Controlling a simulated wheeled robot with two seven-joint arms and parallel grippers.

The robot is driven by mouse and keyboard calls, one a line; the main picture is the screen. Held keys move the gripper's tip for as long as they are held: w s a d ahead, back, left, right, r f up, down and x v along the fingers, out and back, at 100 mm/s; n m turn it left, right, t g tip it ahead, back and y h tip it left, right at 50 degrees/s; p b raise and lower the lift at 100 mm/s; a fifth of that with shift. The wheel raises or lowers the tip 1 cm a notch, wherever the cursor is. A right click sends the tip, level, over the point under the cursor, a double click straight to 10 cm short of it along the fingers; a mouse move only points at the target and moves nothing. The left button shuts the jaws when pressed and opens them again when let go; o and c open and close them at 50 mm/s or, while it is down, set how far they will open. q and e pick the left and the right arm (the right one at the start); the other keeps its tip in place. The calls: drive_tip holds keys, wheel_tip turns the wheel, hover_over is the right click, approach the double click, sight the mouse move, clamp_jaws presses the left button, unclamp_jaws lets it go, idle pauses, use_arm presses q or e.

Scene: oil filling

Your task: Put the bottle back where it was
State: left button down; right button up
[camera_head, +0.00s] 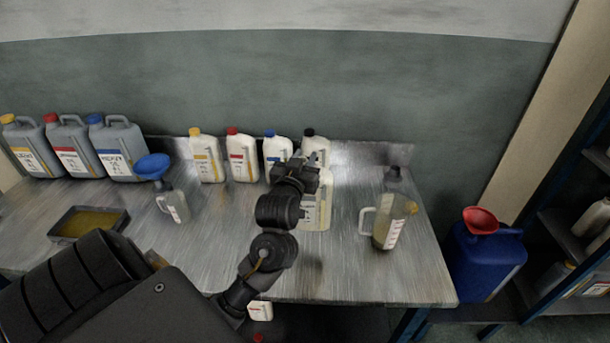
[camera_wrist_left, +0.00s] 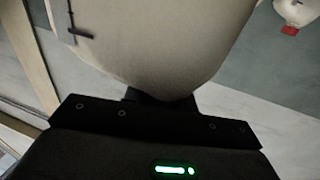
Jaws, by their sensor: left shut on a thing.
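My left gripper (camera_head: 308,172) is shut on a cream bottle (camera_head: 318,212), which shows below and beside it in the head view. My wrist hides the bottle's upper part and cap, and I cannot tell whether its base touches the table. In the left wrist view the bottle (camera_wrist_left: 150,40) fills the top middle, close to the gripper. Behind it stands a cream bottle with a black cap (camera_head: 316,148). To the left are similar bottles with a blue cap (camera_head: 277,150), a red cap (camera_head: 242,158) and a yellow cap (camera_head: 206,160). My right gripper is not in view.
A measuring jug with yellowish liquid (camera_head: 389,228) stands right of the held bottle on the metal table (camera_head: 370,285). A smaller jug with a blue funnel (camera_head: 172,203), an oil tray (camera_head: 62,225) and large grey canisters (camera_head: 120,150) are left. A blue canister (camera_head: 485,262) stands beyond the right edge.

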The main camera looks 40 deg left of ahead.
use_arm(q)
drive_tip(key=w+a+f+p, duration=0.3)
drive_tip(key=w+a+f, duration=0.2)
drive_tip(key=f, duration=0.5)
drive_tip(key=shift+w, duration=0.65)
drive_tip(key=shift+a+f, duration=0.1)
drive_tip(key=shift+f, duration=0.1)
drive_tip(key=c, duration=1.2)
unclamp_jaws()
drive_tip(key=shift+f, duration=0.1)
drive_tip(key=shift+c, duration=0.2)
drive_tip(key=shift+o, duration=0.6)
